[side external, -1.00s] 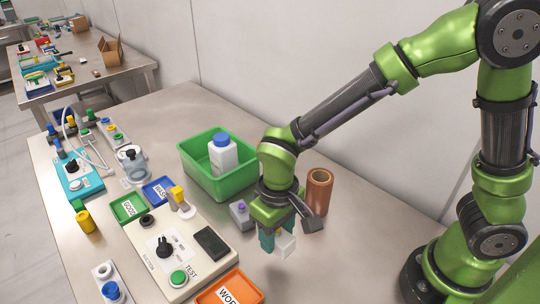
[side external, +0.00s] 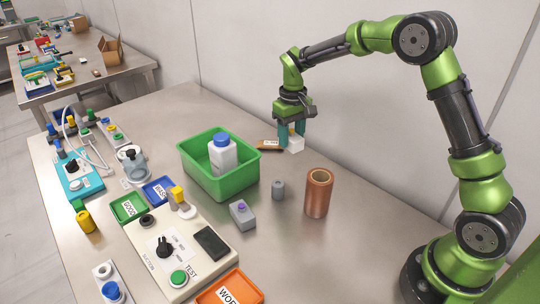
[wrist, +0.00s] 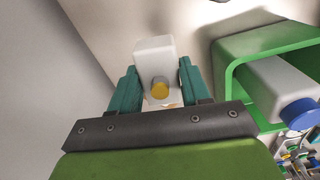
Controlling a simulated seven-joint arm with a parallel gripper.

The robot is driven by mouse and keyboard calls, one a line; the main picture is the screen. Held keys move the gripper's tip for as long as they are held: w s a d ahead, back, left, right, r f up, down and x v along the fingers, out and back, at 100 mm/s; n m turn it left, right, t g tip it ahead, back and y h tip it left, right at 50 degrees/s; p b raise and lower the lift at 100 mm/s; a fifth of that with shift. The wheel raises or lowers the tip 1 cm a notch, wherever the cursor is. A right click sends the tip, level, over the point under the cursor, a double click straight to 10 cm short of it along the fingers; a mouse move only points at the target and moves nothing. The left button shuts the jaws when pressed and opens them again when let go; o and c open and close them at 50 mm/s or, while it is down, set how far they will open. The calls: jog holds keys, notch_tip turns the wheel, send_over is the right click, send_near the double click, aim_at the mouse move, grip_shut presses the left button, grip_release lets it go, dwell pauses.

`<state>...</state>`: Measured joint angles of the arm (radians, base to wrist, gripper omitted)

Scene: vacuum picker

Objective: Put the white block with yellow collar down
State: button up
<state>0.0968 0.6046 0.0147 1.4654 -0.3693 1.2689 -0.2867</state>
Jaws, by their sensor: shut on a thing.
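The white block with yellow collar (side external: 296,146) is between the teal fingers of my gripper (side external: 292,134), at the back of the table near the wall. In the wrist view, the white block (wrist: 154,52) and its round yellow part (wrist: 160,88) show between the two fingers of my gripper (wrist: 157,85). My gripper is shut on the block and points down. I cannot tell whether the block touches the tabletop.
A flat brown piece with a label (side external: 268,145) lies just left of the block. A green bin (side external: 222,187) with a blue-capped white bottle (side external: 222,157) stands at front left. A grey cylinder (side external: 278,189) and copper tube (side external: 318,194) stand nearer. Table right of the block is clear.

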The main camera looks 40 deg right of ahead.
aim_at(288, 169)
jog(key=shift+w+d+r+n, duration=0.15)
jog(key=shift+w+r+n, duration=0.4)
jog(key=shift+r+n, duration=0.05)
jog(key=shift+f, duration=0.2)
notch_tip(288, 169, down, 10)
jog(key=shift+r, duration=0.2)
jog(key=shift+s+f, duration=0.1)
jog(key=shift+f, duration=0.1)
jog(key=o, duration=1.1)
jog(key=shift+r, duration=0.15)
